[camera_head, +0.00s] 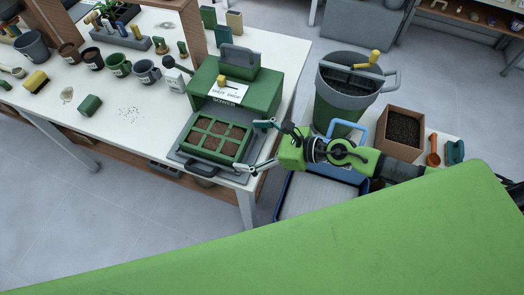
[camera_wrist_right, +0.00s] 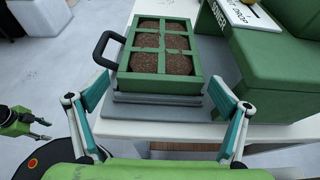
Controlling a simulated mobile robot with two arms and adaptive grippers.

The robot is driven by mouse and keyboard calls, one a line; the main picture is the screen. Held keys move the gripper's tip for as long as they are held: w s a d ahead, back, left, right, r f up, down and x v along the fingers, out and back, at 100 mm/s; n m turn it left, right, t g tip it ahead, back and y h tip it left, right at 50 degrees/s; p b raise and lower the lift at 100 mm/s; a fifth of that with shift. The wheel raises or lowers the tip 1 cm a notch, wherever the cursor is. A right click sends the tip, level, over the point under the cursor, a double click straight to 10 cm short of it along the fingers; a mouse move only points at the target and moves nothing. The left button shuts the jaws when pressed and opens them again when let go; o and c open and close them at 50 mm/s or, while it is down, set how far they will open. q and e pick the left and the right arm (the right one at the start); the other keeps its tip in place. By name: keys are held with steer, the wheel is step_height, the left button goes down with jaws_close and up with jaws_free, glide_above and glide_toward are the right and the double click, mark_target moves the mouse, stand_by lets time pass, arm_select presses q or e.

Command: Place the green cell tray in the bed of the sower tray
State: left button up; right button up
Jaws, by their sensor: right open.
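The green cell tray (camera_head: 215,139) has soil-filled cells and sits on the grey sower tray (camera_head: 183,163), in front of the green sower. In the right wrist view the cell tray (camera_wrist_right: 163,50) lies over the grey sower tray (camera_wrist_right: 160,108), looking roughly level. Whether it is fully seated in the bed cannot be told. My right gripper (camera_head: 262,146) is open and empty at the cell tray's right end. Its teal fingers (camera_wrist_right: 163,99) are spread wider than the tray and stand apart from it. A green and black gripper, apparently my left (camera_wrist_right: 28,124), shows partly in the right wrist view.
The green sower (camera_head: 252,93) stands behind the trays. The sower tray's dark handle (camera_head: 203,170) sticks out at the front. Pots and a small green block (camera_head: 90,105) are on the white table (camera_head: 140,135). A soil bin (camera_head: 340,100) and a soil box (camera_head: 402,130) stand at right.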

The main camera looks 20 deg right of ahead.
steer(key=shift+s+d+f+b, duration=0.25)
steer(key=shift+s+d+b, duration=0.5)
steer(key=shift+d, duration=0.35)
arm_select(q)
steer(key=shift+s+a+f, duration=0.1)
steer(key=shift+s+f, duration=0.1)
steer(key=shift+f, duration=0.55)
steer(key=shift+s+f, duration=0.15)
steer(key=shift+f, duration=0.55)
arm_select(e)
steer(key=shift+s+d+r, duration=0.25)
steer(key=shift+s+d, duration=0.2)
steer(key=shift+d, duration=0.05)
